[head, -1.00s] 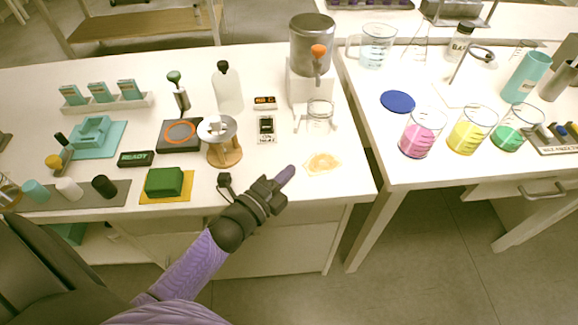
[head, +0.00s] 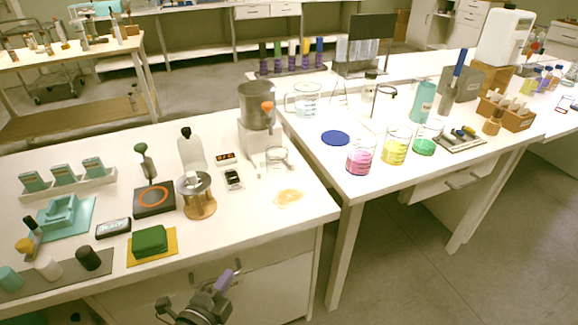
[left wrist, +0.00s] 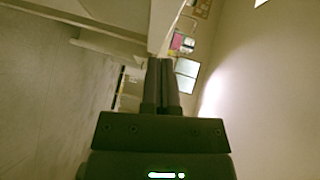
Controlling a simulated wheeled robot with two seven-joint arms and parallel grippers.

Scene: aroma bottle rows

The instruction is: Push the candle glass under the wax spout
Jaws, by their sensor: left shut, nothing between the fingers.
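The candle glass (head: 277,158) is clear and looks empty. It stands upright on the left table, close in front of the wax melter's white stand, with white guide pieces beside it. The grey metal wax pot (head: 257,98) sits on that stand, with an orange-knobbed spout (head: 268,107) at its front. The glass is near the spout; I cannot tell whether it is directly under it. My left gripper (head: 226,279) is shut and empty, low in front of the table's front edge and well away from the glass. In the left wrist view its closed fingers (left wrist: 161,70) hold nothing. My right gripper is out of view.
An amber wax patch (head: 289,198) lies in front of the glass. A wooden stand (head: 199,205) with a metal cup and a small scale (head: 233,179) are to its left. Beakers of pink (head: 361,157), yellow and green liquid stand on the right table, across a gap.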

